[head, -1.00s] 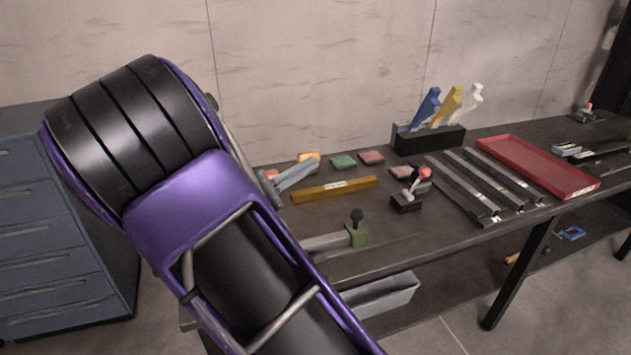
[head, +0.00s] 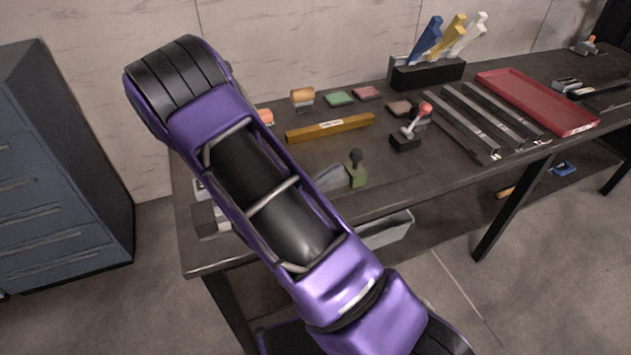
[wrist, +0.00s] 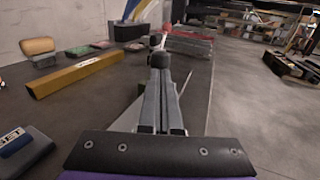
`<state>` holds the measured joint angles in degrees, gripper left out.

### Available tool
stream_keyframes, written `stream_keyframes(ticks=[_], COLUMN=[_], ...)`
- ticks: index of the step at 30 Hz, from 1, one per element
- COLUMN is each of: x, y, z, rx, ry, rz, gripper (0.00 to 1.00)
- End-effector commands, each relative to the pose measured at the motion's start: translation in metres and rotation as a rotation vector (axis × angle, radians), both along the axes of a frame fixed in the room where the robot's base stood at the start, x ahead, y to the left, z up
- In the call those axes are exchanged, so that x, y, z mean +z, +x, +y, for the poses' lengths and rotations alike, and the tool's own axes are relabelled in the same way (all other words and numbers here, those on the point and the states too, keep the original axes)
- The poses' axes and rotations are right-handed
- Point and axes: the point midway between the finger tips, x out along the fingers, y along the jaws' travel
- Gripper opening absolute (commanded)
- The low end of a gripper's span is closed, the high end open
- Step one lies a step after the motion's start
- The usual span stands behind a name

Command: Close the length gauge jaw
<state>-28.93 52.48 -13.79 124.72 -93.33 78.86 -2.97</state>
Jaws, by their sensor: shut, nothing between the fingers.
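The length gauge lies along the front left of the bench. Its jaw (head: 357,172), green with a black knob, stands upright toward the right, well apart from the grey end block (head: 207,218) at the left. My arm crosses in front and hides the middle of the gauge.
A yellow bar (head: 330,127) lies behind the gauge, with coloured blocks (head: 338,98) beyond. A red-knobbed lever (head: 410,132) stands to the right of the jaw. Dark rails (head: 485,120) and a red tray (head: 535,100) lie further right. A grey bin (head: 388,231) sits below the bench.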

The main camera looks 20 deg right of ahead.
Motion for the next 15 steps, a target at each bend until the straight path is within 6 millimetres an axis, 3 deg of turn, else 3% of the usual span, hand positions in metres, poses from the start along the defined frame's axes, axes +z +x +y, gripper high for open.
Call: stream_keyframes(ticks=[6,15], x=[0.001,0.001], y=[0.013,0.017], z=[-0.028,-0.035], rx=[-0.001,0.001], ry=[0.000,0.000], rz=[-0.001,-0.002], gripper=[0.00,0.00])
